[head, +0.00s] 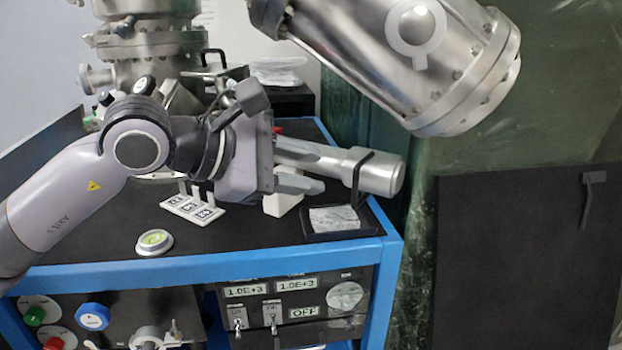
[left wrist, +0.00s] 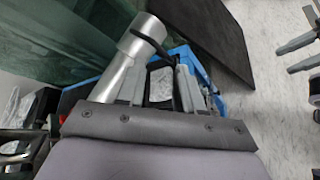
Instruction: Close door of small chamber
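The steel chamber (head: 440,60) hangs at the upper right of the head view, a tilted cylinder with a bolted flange and a round fitting. I cannot tell which part is the small chamber's door. My left gripper (head: 315,167) is over the bench top, pointing right, with its fingers apart. A silver cylinder (head: 380,172) lies beside its upper finger; touching or apart is unclear. In the left wrist view the silver cylinder (left wrist: 125,65) runs beside the left finger, and no object is clearly clamped. Grey fingers at the right edge there look like my right gripper (left wrist: 290,56), spread apart.
The black bench top (head: 270,232) has a blue edge (head: 200,270). On it are a foil-like piece (head: 335,218) in a dark tray, white labelled blocks (head: 192,207) and a round level (head: 154,242). A steel vessel (head: 150,45) stands behind. A black panel (head: 520,260) is at right.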

